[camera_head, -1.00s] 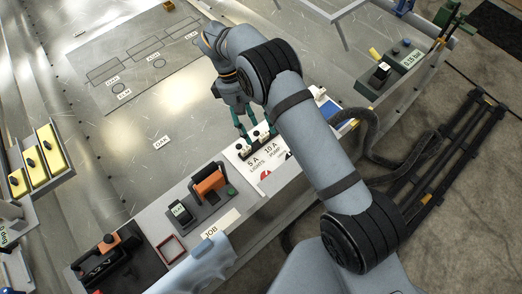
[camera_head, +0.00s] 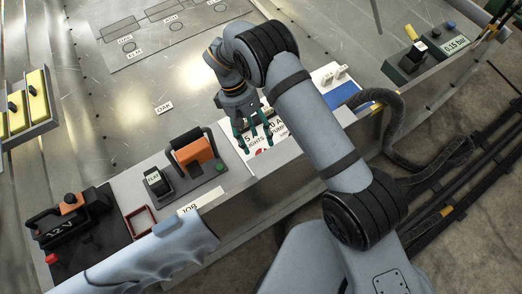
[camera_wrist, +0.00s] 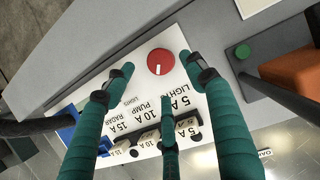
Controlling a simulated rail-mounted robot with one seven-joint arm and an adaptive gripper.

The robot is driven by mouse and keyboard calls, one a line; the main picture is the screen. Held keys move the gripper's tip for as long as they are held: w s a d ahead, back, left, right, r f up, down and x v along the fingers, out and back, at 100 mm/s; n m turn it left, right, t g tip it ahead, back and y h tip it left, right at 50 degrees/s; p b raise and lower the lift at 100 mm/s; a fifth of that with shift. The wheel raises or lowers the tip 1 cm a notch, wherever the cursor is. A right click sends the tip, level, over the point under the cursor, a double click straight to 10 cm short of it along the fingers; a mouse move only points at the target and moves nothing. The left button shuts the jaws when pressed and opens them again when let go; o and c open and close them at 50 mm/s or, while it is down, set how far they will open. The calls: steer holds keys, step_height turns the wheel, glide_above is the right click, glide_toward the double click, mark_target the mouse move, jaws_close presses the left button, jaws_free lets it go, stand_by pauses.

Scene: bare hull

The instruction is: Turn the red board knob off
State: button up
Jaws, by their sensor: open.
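The red board knob (camera_wrist: 161,62) is round with a white mark and sits on the white fuse board (camera_wrist: 196,90) beside the printed "LIGHTS" lettering. In the wrist view it lies between and beyond the two upper fingertips, with nothing touching it that I can see. My gripper (camera_wrist: 160,85) has green fingers spread open and empty over the board. In the head view my gripper (camera_head: 252,142) is above the fuse board (camera_head: 228,132), and a bit of the red knob (camera_head: 260,152) shows by the fingers; the rest is hidden.
Several cream fuses (camera_wrist: 150,140) stand in a row on the board. A black unit with an orange handle (camera_head: 193,155) and a green button is left of the board. A red-framed square (camera_head: 139,220) and a 12 V battery (camera_head: 70,222) are further left.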

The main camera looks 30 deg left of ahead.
steer(key=x, duration=0.6)
steer(key=shift+d+f, duration=0.1)
steer(key=shift+f, duration=0.2)
steer(key=shift+c, duration=1.1)
steer(key=shift+s, duration=0.1)
steer(key=c, duration=0.7)
steer(key=shift+c, duration=0.7)
